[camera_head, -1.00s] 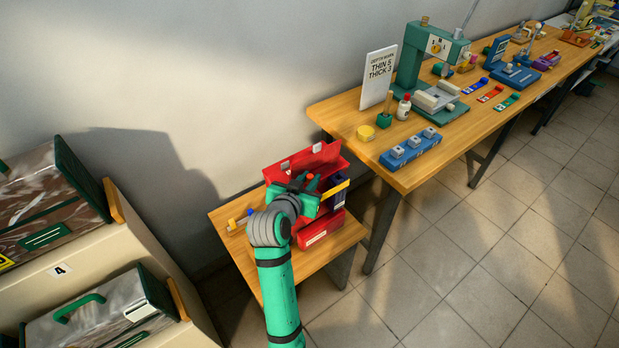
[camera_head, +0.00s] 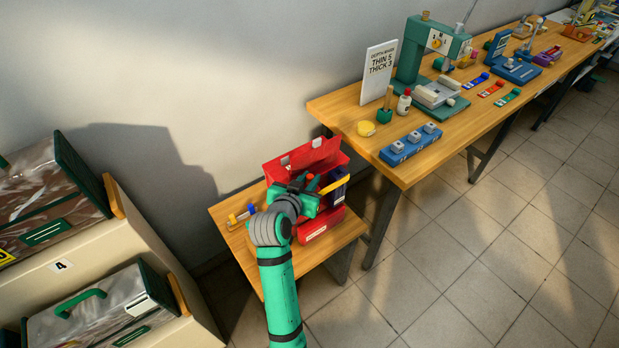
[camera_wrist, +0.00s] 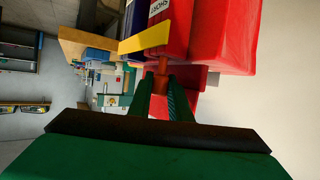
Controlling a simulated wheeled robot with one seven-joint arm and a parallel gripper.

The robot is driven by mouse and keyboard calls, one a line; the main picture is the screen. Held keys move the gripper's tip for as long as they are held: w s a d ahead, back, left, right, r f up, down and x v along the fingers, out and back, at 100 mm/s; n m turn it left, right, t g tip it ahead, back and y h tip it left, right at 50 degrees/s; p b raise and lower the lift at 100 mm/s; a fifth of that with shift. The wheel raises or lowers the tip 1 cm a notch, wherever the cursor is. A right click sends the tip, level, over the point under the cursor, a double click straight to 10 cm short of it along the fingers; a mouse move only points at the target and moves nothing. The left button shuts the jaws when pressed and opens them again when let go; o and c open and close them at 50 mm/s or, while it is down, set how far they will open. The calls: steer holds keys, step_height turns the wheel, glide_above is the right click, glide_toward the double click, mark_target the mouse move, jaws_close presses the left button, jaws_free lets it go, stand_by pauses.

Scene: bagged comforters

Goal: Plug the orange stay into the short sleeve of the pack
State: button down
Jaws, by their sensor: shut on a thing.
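The red pack (camera_head: 322,227) stands open on the small wooden table. In the wrist view a red compartment (camera_wrist: 172,25) carries a white label, apparently reading SHORT. My gripper (camera_head: 312,190) is at the pack, and in the wrist view its green fingers (camera_wrist: 163,84) are shut on the orange stay (camera_wrist: 162,68). The stay's far end meets the red compartment beside the yellow strip (camera_wrist: 145,37). I cannot tell whether its tip is inside a sleeve. In the head view the stay shows only as a small orange-red tip (camera_head: 313,182); my gripper hides the rest.
A dark blue part (camera_head: 340,192) sits at the pack's right side. Small yellow and blue pieces (camera_head: 241,215) lie left of the pack. The long workbench (camera_head: 445,135) with a green press (camera_head: 432,55) stands to the right. Bagged comforters (camera_head: 100,305) are at left.

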steer(key=shift+f, duration=0.95)
steer(key=c, duration=1.6)
jaws_free()
steer(key=shift+o, duration=0.2)
steer(key=shift+a+f, duration=0.1)
steer(key=shift+f, duration=0.05)
steer(key=v, duration=1)
steer(key=shift+s+r, duration=0.35)
steer(key=shift+r, duration=0.05)
